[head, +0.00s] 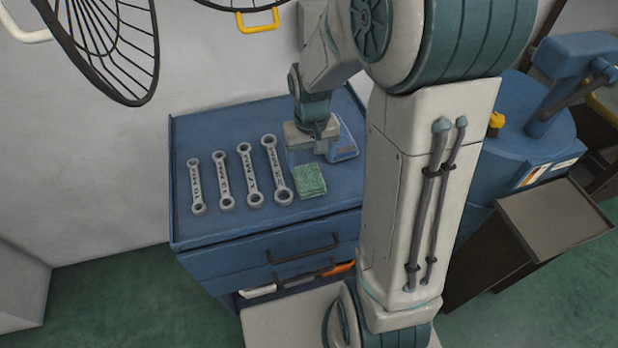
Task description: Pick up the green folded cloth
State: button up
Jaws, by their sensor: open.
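The green folded cloth (310,181) lies as a small square stack on the blue cabinet top (235,228), near its front edge and right of the wrenches. My gripper (312,158) points down just behind the cloth in the head view. Its jaws are open, but the fingertips are small and partly hard to make out. I cannot tell whether a finger touches the cloth. A blue object (344,146) sits right beside the gripper, partly hidden by it.
Several wrenches (249,172) lie in a row left of the cloth. An open drawer (262,291) below holds items. A blue drum-like machine (520,150) and a grey tray (555,222) stand at right. The cabinet's front left top is clear.

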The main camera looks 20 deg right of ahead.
aim_at(309, 178)
jog(key=shift+w+a+f+p, duration=0.1)
jog(key=shift+f+p, duration=0.15)
jog(key=shift+f, duration=1.5)
jog(key=shift+a+f+p, duration=0.1)
jog(key=shift+f+p, duration=0.1)
jog(key=shift+f, duration=1.55)
jog(key=c, duration=0.7)
